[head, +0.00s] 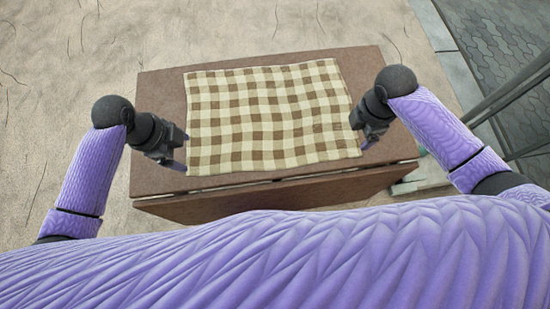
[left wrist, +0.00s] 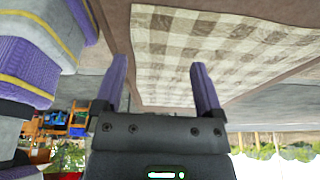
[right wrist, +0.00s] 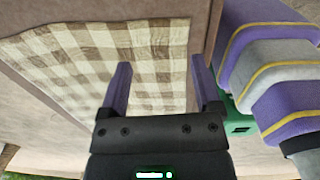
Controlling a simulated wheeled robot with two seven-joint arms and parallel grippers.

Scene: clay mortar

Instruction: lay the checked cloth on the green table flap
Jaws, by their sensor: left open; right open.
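The brown-and-cream checked cloth (head: 265,115) lies spread nearly flat, with slight ripples, on a brown table top (head: 158,95). It also shows in the left wrist view (left wrist: 200,45) and the right wrist view (right wrist: 100,55). My left gripper (head: 180,158) is open and empty beside the cloth's near left corner; its fingers show apart in its wrist view (left wrist: 159,63). My right gripper (head: 362,140) is open and empty at the cloth's near right edge; its fingers are apart in its wrist view (right wrist: 160,63). I cannot make out a green table flap in the head view.
A brown panel (head: 270,198) hangs at the table's near side, below a narrow gap. A green part (right wrist: 238,122) shows beside the right gripper's fingers in its wrist view. Sandy ground (head: 60,100) surrounds the table, with dark paving (head: 510,50) at the far right.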

